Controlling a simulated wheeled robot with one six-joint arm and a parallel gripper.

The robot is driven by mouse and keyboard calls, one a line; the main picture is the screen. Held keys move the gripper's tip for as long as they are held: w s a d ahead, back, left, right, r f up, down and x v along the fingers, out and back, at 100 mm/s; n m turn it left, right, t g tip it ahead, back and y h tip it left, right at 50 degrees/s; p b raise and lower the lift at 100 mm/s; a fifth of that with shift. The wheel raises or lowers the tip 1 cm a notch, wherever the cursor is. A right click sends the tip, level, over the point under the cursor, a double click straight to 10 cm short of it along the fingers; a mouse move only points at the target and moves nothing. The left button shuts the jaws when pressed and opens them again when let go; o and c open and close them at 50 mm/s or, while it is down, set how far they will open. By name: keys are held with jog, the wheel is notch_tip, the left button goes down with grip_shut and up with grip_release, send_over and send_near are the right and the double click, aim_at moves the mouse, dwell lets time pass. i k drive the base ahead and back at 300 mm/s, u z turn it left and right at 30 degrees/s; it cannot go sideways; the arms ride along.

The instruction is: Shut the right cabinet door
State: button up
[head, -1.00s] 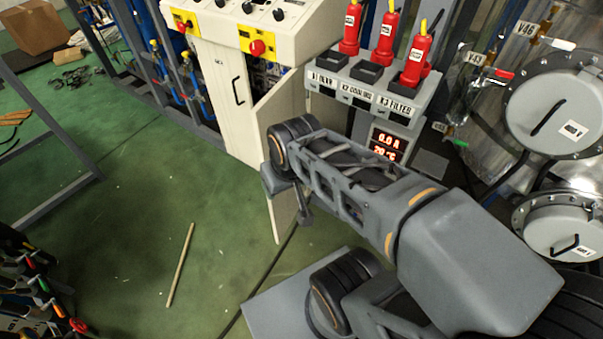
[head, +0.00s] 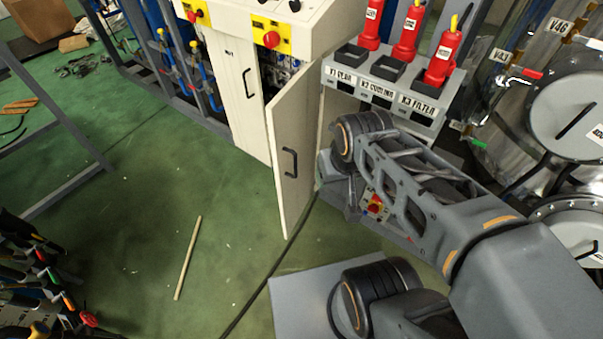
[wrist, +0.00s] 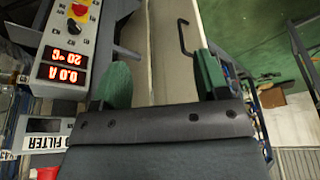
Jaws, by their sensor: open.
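The cream cabinet (head: 243,112) stands at the upper middle of the head view. Its left door (head: 237,88) looks shut. Its right door (head: 291,150) stands ajar, swung outward, with a black handle (head: 290,163) on its outer face. My arm's end is just right of this door in the head view, and the fingers are hidden there. In the wrist view my gripper (wrist: 162,78) is open, its green fingertips apart with nothing seen held between them. A cream panel with a black handle (wrist: 185,38) lies beyond them; contact cannot be told.
A control stand with red plugs (head: 405,38) and a display (wrist: 65,67) is right of the cabinet. Metal vessels (head: 570,115) stand at far right. A stick (head: 188,258) and a dark cable (head: 272,275) lie on the green floor, otherwise clear left of the door.

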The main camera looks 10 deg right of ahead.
aim_at(292, 116)
jog(key=z, duration=0.05)
jog(key=k, duration=0.5)
jog(key=u, duration=1.65)
jog(key=i, duration=0.85)
jog(key=z, duration=1.65)
